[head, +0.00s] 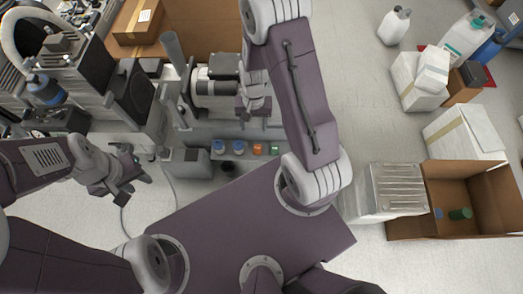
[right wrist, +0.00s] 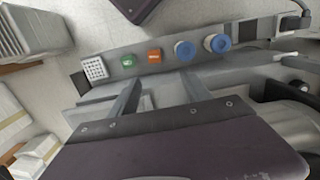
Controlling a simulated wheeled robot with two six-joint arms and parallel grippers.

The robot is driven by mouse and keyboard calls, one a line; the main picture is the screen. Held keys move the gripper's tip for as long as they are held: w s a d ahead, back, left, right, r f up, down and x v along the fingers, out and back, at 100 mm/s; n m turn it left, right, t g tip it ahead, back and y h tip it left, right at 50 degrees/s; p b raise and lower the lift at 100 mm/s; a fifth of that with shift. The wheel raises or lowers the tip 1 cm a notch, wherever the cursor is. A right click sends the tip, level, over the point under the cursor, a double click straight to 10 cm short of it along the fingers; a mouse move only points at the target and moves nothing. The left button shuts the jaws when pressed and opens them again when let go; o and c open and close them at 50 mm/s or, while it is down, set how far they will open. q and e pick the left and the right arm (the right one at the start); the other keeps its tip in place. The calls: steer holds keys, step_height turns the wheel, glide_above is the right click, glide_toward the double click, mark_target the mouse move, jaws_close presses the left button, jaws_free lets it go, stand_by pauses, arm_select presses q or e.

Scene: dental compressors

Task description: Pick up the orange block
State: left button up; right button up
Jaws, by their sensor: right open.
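The orange block (head: 257,149) sits on a grey ledge of the compressor bench, between a blue-topped round piece (head: 239,147) and a green block (head: 274,149). In the right wrist view the orange block (right wrist: 154,56) lies just beyond my fingertips, apart from them. My right gripper (head: 253,105) is over the bench, behind the block in the head view. In its wrist view the right gripper (right wrist: 162,80) is open and empty, with its two fingers spread. My left gripper (head: 136,184) is at the left, away from the block, open and empty.
The green block (right wrist: 129,60) and blue-ringed pieces (right wrist: 185,50) flank the orange one closely. A compressor motor (head: 214,85) stands behind the ledge. An open cardboard box (head: 490,190) and white boxes (head: 465,135) stand at the right.

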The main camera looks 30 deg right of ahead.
steer(key=b, duration=0.4)
glide_above(257, 148)
steer(key=shift+g, duration=0.3)
steer(key=f, duration=0.7)
steer(key=shift+w+d, duration=0.25)
arm_select(q)
step_height(257, 148, down, 6)
steer(key=shift+r, duration=0.25)
arm_select(e)
steer(key=f+b, duration=0.3)
steer(key=f, duration=0.1)
steer(key=shift+s, duration=0.2)
step_height(257, 148, down, 5)
steer(key=b, duration=0.4)
steer(key=shift+a+f+b, duration=0.15)
steer(key=shift+f+b, duration=0.05)
steer(key=shift+b, duration=0.1)
steer(key=shift+r, duration=0.2)
arm_select(q)
step_height(257, 148, down, 7)
arm_select(e)
jaws_close()
